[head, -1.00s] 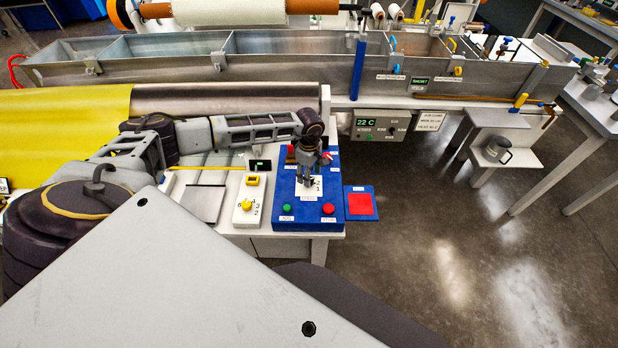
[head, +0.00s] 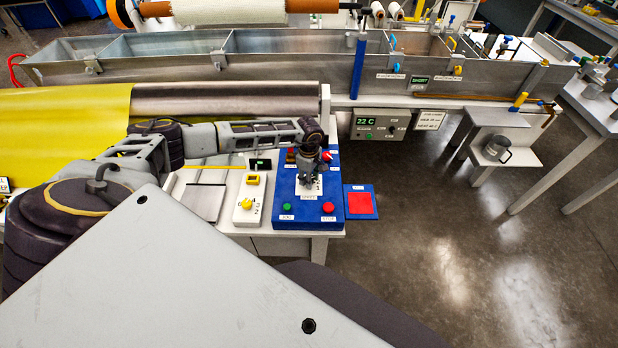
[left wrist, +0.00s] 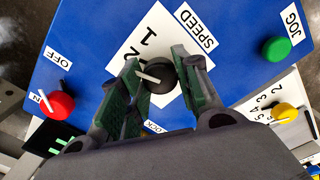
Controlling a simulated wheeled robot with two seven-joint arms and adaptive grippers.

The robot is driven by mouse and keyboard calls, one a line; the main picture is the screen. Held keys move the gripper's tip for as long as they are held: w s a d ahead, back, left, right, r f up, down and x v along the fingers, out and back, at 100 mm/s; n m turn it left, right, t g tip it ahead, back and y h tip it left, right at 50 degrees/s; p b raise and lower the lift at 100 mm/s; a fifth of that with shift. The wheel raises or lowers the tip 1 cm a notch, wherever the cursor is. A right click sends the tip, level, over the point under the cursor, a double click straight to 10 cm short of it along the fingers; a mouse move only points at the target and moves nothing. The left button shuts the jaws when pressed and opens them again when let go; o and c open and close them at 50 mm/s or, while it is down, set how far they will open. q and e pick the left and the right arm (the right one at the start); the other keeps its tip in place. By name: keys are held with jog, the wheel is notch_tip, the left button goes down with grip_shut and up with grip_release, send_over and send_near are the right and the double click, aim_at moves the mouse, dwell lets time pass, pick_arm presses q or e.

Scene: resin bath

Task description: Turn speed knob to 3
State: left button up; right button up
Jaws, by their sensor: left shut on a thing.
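The speed knob (left wrist: 157,78) is a dark round knob with a white pointer bar, on a white dial card (left wrist: 150,45) marked SPEED on the blue control panel (left wrist: 95,30). In the left wrist view the pointer bar lies toward the left finger. The numerals 1 and 2 show on the card; the rest of the scale is hidden by the fingers. My left gripper (left wrist: 155,75) is shut on the speed knob, one green-padded finger on each side. In the head view my left gripper (head: 309,180) stands over the panel and hides the knob.
A red knob (left wrist: 57,103) by the OFF label and a green JOG button (left wrist: 276,49) are on the same panel. A yellow knob (left wrist: 285,113) with its own numbers sits on a white box beside it. A red square pad (head: 360,203) lies right of the panel.

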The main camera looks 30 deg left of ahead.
pick_arm(q)
jog(key=shift+c, duration=0.6)
jog(key=shift+n, duration=0.5)
jog(key=n+b, duration=0.1)
jog(key=n, duration=0.2)
jog(key=shift+n+b, duration=0.7)
jog(key=shift+n, duration=1.6)
jog(key=shift+w, duration=0.1)
jog(key=o, duration=0.9)
jog(key=shift+o, duration=0.5)
